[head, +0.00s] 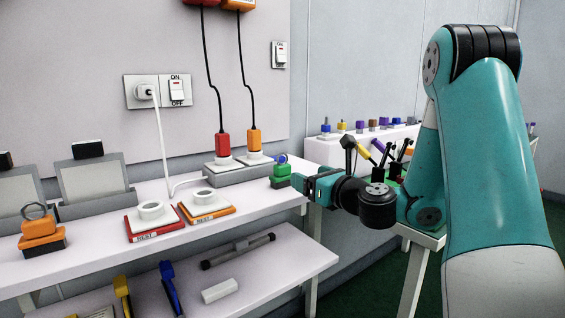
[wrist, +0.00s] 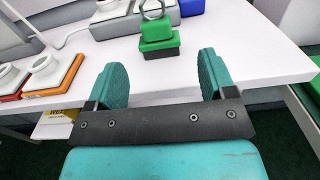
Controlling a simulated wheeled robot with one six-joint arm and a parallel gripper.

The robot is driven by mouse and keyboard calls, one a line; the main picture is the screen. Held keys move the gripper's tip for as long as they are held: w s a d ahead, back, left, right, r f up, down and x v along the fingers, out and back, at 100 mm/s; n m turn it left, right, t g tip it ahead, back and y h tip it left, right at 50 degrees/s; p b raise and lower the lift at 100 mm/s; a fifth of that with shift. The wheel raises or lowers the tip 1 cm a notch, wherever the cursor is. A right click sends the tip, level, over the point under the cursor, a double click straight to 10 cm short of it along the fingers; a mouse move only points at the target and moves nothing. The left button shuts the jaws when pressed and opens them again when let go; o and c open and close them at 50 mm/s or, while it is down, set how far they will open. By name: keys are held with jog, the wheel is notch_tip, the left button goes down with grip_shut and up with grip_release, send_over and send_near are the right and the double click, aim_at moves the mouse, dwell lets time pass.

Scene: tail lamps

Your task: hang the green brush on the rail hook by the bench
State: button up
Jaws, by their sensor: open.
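The green brush (wrist: 157,37) is a green block on a dark base with a grey ring on top. It stands upright on the white bench (wrist: 240,62) near its edge, and shows in the head view (head: 281,171) at the bench's right end. My gripper (wrist: 161,72) is open and empty, its two teal fingers pointing at the brush. The brush lies just beyond the fingertips, roughly centred between them and apart from them. In the head view my gripper (head: 299,182) is right of the brush. I cannot make out the rail hook in either view.
A blue object (wrist: 191,7) stands close behind the brush. Red (head: 154,223) and orange (head: 206,207) mounts lie left on the bench, with an orange brush (head: 40,228) farther left. A lower shelf (head: 262,268) holds loose tools. Bare bench top lies right of the brush.

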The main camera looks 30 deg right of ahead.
aim_at(278, 164)
jog(key=w+p, duration=0.3)
jog(key=w, duration=0.4)
jog(key=shift+w+a+p, duration=0.15)
jog(key=shift+w+p, duration=0.05)
jog(key=shift+p, duration=0.2)
jog(key=w+p, duration=0.2)
jog(key=w, duration=0.1)
jog(key=w+p, duration=0.2)
jog(key=shift+a+r, duration=0.2)
jog(key=shift+a, duration=0.1)
jog(key=shift+w+f, duration=0.2)
jog(key=shift+w, duration=0.05)
jog(key=shift+c, duration=0.2)
jog(key=c, duration=1)
